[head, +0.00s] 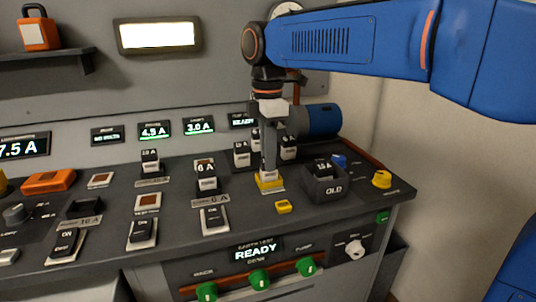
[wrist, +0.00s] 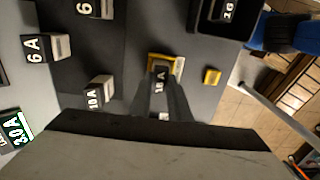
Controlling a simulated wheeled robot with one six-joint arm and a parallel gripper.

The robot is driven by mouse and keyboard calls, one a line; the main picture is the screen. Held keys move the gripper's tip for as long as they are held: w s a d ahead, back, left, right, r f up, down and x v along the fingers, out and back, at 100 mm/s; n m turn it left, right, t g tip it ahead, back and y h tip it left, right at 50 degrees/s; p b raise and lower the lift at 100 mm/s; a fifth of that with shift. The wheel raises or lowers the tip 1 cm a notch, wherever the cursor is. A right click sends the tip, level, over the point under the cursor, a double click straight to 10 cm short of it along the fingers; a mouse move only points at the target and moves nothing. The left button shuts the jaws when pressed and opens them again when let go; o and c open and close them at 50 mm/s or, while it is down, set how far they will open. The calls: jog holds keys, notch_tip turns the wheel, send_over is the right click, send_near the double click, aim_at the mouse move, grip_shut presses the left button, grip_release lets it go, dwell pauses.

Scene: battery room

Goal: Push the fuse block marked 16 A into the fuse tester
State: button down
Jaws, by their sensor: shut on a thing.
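My gripper (head: 268,170) points straight down and is shut on a dark fuse block. In the wrist view the block (wrist: 160,78) shows between the fingers with a white label that looks like 16 A, though it is small. A yellow-rimmed socket (head: 268,186), which appears to be the fuse tester, is directly beneath the gripper. Its yellow rim (wrist: 154,56) surrounds part of the block in the wrist view. The block is lined up with the socket, but the fingers hide how deep it sits.
The bin marked OLD (head: 324,192) stands close right of the gripper with a block inside. Several fuse blocks stand close behind and left, including one marked 10 A (wrist: 97,95). A yellow knob (head: 381,179) is further right.

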jog(key=c, duration=1.9)
grip_release()
jog(key=shift+c, duration=0.2)
jog(key=shift+r, duration=0.15)
notch_tip(320, 180, up, 11)
